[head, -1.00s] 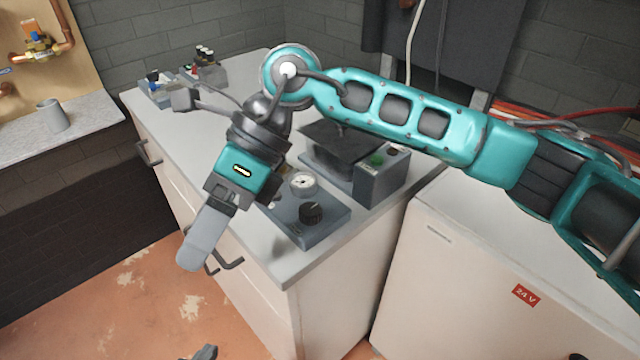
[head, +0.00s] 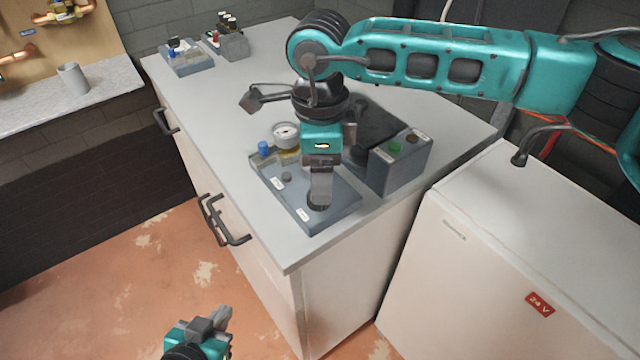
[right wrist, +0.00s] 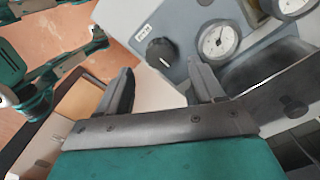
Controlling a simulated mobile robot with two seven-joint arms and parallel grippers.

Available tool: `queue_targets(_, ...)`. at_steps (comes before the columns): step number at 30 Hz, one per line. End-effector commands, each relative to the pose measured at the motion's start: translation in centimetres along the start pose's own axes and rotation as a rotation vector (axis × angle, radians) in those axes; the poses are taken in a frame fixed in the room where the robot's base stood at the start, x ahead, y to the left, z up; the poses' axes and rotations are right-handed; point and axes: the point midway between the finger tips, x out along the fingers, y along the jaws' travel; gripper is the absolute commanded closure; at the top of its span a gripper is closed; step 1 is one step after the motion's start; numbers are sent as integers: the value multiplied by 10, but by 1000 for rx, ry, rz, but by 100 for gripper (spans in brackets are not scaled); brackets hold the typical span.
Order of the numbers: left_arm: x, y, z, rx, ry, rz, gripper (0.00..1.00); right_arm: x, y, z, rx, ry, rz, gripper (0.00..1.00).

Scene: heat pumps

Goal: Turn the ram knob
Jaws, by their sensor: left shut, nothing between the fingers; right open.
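The grey control box (head: 335,212) lies on the counter near its front corner. Its black round knob (head: 318,207) is mostly hidden by my right gripper in the head view. My right gripper (head: 319,200) points down over the knob. In the wrist view its fingers (right wrist: 161,75) are open and apart, with the knob ahead between the tips. I cannot tell whether they touch it. My left gripper (head: 222,316) is shut and empty, low in front of the counter.
A pressure gauge (head: 285,135), a blue knob (head: 263,148) and a small grey knob (head: 286,177) are close to my right gripper. A box with a green button (head: 395,147) stands just right. The counter (head: 225,110) is clear to the left.

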Motion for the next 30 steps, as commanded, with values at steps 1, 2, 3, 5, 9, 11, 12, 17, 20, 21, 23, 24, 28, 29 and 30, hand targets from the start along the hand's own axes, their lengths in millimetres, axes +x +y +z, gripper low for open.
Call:
queue_targets(1,0,0,0,0,-1,0,100,9,1,0,0,1,4,33)
queue_targets(2,-1,0,0,0,-1,0,100,14,1,0,0,1,3,33)
queue_targets(3,-1,0,-1,0,-1,0,100,20,0,0,0,0,2,33)
queue_targets(5,-1,0,-1,0,-1,0,100,27,0,0,0,0,3,33)
queue_targets(9,-1,0,-1,0,-1,0,100,36,0,0,-1,-1,1,33)
queue_targets(11,-1,0,-1,0,-1,0,100,38,0,0,-1,-1,0,33)
queue_targets(12,-1,0,-1,0,-1,0,100,39,0,0,-1,-1,0,33)
queue_targets(17,-1,0,-1,0,0,0,100,39,0,0,-1,-1,0,33)
queue_targets(20,-1,0,-1,0,0,0,100,39,0,1,-1,-1,0,37)
queue_targets(21,-1,0,-1,0,0,0,100,39,0,1,-1,-1,0,40)
queue_targets(23,0,0,-2,0,1,0,100,39,0,1,-1,-1,0,46)
queue_targets(24,0,0,-2,0,1,0,100,39,0,1,-1,-1,0,50)
queue_targets(28,0,0,-3,1,3,0,100,39,0,1,-1,-1,0,62)
queue_targets(29,0,0,-3,1,4,0,100,39,0,1,-1,-1,0,65)
queue_targets(30,0,0,-4,1,5,0,100,39,0,1,-1,-1,1,69)
